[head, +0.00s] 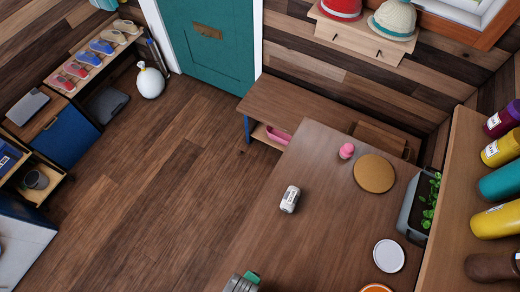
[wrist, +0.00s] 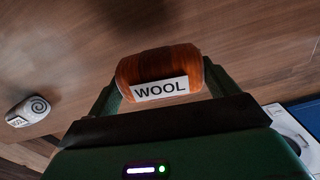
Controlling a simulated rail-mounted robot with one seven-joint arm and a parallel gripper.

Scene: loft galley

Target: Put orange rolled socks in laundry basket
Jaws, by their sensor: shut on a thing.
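The orange rolled socks (wrist: 160,68) show in the wrist view as an orange-brown roll with a white label reading WOOL. My gripper (wrist: 160,82) is shut on them, one green finger at each end of the roll. The roll is held above a brown wooden surface. In the head view, only a green and grey part of my gripper (head: 245,282) shows at the bottom edge, and the orange socks cannot be made out there. I cannot pick out a laundry basket in either view.
Grey-white rolled socks (head: 290,199) lie on the wooden table (head: 320,240); they also show in the wrist view (wrist: 28,110). A pink object (head: 346,151), cork mat (head: 374,173), white disc (head: 389,256) and planter (head: 413,215) stand right. Open floor (head: 170,180) lies left.

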